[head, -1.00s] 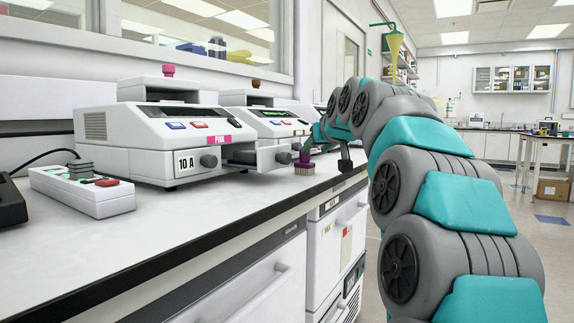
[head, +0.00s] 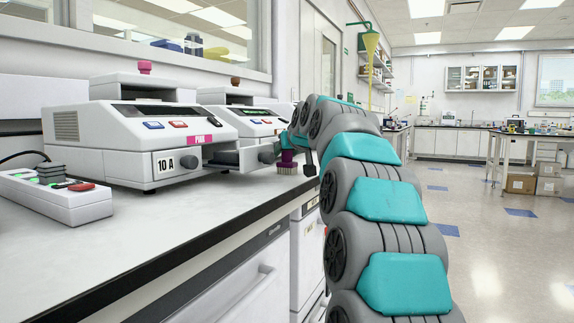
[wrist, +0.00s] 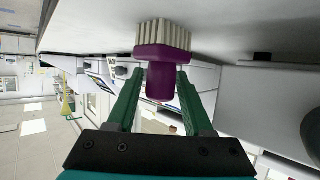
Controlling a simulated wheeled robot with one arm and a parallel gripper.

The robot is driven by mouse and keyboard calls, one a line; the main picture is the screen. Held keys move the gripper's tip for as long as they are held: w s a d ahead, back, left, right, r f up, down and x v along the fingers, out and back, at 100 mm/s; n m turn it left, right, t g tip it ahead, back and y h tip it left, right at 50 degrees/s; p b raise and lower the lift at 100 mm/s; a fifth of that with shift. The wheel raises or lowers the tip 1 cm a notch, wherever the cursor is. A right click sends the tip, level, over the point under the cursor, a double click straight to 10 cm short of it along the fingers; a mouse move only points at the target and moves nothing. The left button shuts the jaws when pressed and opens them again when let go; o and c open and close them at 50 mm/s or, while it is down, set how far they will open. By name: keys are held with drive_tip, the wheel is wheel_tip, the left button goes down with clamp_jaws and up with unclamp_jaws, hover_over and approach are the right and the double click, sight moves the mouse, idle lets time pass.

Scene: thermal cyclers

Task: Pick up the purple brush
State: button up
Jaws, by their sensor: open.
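The purple brush (head: 287,157) stands on the counter close to its front edge, bristles down and handle up. In the wrist view the brush (wrist: 162,80) shows its purple handle between my two green fingers and its pale bristles against the counter. My gripper (wrist: 160,76) is open, with one finger on each side of the handle; I cannot tell whether either finger touches it. In the head view my gripper (head: 294,142) is at the brush, and my arm hides part of it.
Another cycler (head: 250,122) stands behind. A white box with buttons (head: 65,205) is at left. The counter (head: 190,210) is clear in front.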

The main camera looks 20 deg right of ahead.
drive_tip(key=shift+x, duration=0.9)
drive_tip(key=shift+c, duration=0.3)
clamp_jaws()
